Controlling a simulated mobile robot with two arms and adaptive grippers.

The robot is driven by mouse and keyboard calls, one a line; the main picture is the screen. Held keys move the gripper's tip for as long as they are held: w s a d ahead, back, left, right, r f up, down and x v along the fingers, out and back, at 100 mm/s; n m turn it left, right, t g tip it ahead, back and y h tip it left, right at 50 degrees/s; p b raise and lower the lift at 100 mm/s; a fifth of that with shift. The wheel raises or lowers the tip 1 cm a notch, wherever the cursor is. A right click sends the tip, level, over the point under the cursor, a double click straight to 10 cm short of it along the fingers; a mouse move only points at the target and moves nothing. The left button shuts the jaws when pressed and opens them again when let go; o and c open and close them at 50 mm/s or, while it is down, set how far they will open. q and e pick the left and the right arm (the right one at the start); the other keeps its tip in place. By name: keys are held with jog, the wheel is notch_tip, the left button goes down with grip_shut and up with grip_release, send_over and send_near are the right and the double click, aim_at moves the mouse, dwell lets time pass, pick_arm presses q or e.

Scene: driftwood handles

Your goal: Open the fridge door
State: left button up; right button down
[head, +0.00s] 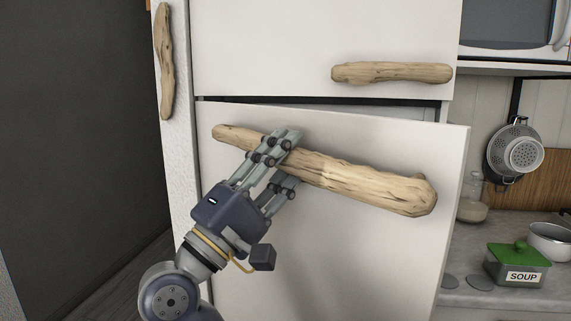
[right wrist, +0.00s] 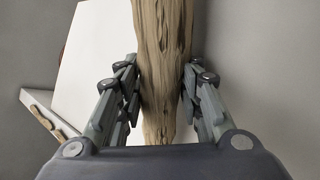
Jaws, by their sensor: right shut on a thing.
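The fridge has a white lower door (head: 345,255) that stands slightly ajar in the head view. Its right edge is swung out toward me, and a dark gap shows above its top edge. A long driftwood handle (head: 370,182) lies across this door. My right gripper (head: 287,160) is shut on the handle, left of its middle. In the right wrist view the handle (right wrist: 160,45) runs between the two fingers, which touch its sides. My left gripper is not in view.
A closed upper door (head: 270,45) has its own driftwood handle (head: 392,73). A vertical driftwood handle (head: 165,65) is on the panel at left. At right, a counter holds a green-lidded soup box (head: 517,265) and a pot (head: 551,242); a colander (head: 516,150) hangs above.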

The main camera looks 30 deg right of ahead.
jog(key=shift+a, duration=0.25)
dwell(0.3)
jog(key=c, duration=1.4)
grip_release()
jog(key=shift+d, duration=0.1)
jog(key=shift+o, duration=0.2)
jog(key=v, duration=0.7)
jog(key=shift+a+f, duration=0.2)
jog(key=shift+a, duration=0.1)
